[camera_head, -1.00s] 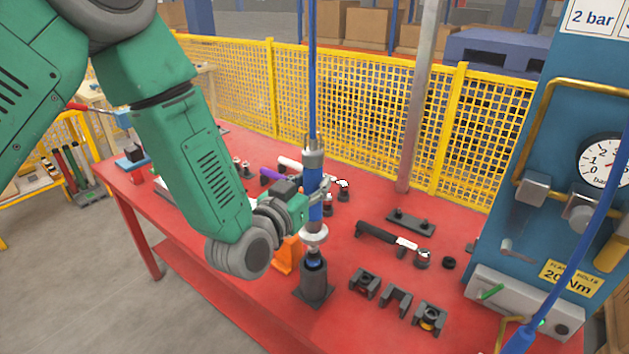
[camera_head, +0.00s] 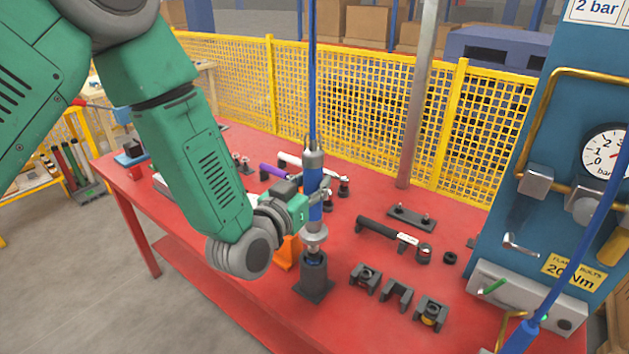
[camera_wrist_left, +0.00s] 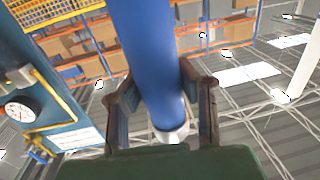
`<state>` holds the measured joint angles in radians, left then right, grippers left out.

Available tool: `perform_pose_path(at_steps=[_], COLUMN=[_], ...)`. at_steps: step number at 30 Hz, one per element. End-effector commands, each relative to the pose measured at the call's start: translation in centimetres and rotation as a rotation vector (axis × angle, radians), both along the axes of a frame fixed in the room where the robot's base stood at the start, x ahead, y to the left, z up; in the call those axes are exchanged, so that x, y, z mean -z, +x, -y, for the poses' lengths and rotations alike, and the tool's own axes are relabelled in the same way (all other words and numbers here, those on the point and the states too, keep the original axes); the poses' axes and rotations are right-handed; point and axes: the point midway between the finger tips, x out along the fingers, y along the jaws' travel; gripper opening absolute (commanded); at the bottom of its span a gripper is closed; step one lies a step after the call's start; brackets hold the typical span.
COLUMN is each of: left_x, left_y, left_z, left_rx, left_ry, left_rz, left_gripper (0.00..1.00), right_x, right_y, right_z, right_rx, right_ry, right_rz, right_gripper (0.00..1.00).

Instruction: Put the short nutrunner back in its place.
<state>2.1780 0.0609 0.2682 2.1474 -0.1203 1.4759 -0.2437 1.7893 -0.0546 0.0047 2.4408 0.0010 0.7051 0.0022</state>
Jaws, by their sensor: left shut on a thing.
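The short nutrunner (camera_head: 315,210) is an upright blue tool with silver ends, hanging from a blue hose (camera_head: 312,80). My left gripper (camera_head: 317,203) is shut around its blue body. The body also fills the middle of the left wrist view (camera_wrist_left: 150,60), between the two fingers (camera_wrist_left: 165,95). A dark upright holder (camera_head: 314,276) on a square base stands on the red table directly below. The nutrunner's lower end is at the holder's mouth and seems to be partly inside it; how deep I cannot tell. My right gripper is out of view.
On the red table (camera_head: 210,290), several dark cradles (camera_head: 397,293) stand right of the holder. A black-handled wrench (camera_head: 385,233) lies behind them. An orange block (camera_head: 286,252) is close left of the holder. A blue gauge panel (camera_head: 560,150) rises at right; a yellow mesh fence (camera_head: 340,100) runs behind.

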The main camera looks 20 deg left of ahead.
Motion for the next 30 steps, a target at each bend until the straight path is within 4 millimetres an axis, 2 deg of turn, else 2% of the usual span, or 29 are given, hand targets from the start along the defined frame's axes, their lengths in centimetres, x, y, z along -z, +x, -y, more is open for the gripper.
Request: perform_pose_path(at_steps=[30], left_x=[1.7], left_y=[0.1], left_z=[0.0], left_rx=[0.000], left_ry=[-0.001], left_rz=[0.004], left_gripper=[0.00], right_x=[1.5], right_y=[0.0], right_z=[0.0], right_rx=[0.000], right_ry=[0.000], right_rz=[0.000], right_gripper=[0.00])
